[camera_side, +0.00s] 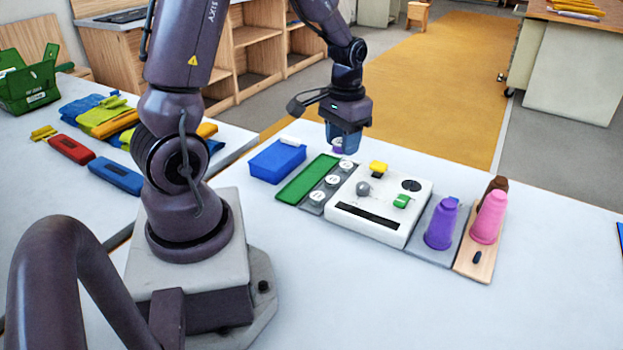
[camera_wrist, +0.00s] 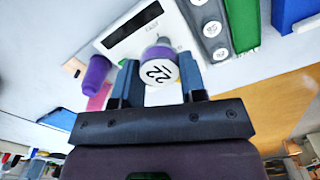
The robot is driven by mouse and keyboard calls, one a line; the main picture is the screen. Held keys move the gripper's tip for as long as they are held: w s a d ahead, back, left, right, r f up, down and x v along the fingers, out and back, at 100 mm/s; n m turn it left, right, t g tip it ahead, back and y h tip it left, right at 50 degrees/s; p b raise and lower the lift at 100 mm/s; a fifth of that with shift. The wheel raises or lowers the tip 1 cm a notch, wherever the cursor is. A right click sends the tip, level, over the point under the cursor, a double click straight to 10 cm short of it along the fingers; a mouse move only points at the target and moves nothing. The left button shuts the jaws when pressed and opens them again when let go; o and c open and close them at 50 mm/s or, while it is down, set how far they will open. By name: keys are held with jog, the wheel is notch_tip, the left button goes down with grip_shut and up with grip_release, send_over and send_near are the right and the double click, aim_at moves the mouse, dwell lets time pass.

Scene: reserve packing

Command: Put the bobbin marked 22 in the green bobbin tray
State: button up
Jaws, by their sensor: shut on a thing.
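My gripper (camera_side: 344,141) is shut on the bobbin marked 22 (camera_wrist: 161,71). The bobbin has a white round face with a black 22 and purple around its middle. In the wrist view it sits between both fingers of my gripper (camera_wrist: 160,82). In the side view only a bit of purple bobbin (camera_side: 337,150) shows below the fingers, above the far end of the trays. The green bobbin tray (camera_side: 307,180) lies flat and looks empty, left of the gripper and nearer the camera. It also shows in the wrist view (camera_wrist: 243,22).
A grey tray (camera_side: 314,209) with several white-topped bobbins lies beside the green tray. A white machine (camera_side: 411,230) stands to its right, then purple (camera_side: 440,226) and pink (camera_side: 489,217) thread cones. A blue box (camera_side: 277,162) is left of the green tray. The front table is clear.

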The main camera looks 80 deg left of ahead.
jog(key=s+a+f, duration=0.1)
jog(key=s+a, duration=0.3)
jog(key=s, duration=0.2)
jog(key=m, duration=0.2)
send_over(311, 178)
notch_tip(311, 178, down, 11)
jog(key=shift+s+f, duration=0.1)
jog(key=shift+s, duration=0.05)
jog(key=shift+a+f, duration=0.15)
jog(key=shift+f, duration=1.65)
jog(key=shift+f, duration=0.1)
jog(key=shift+f, duration=0.5)
jog(key=o, duration=0.9)
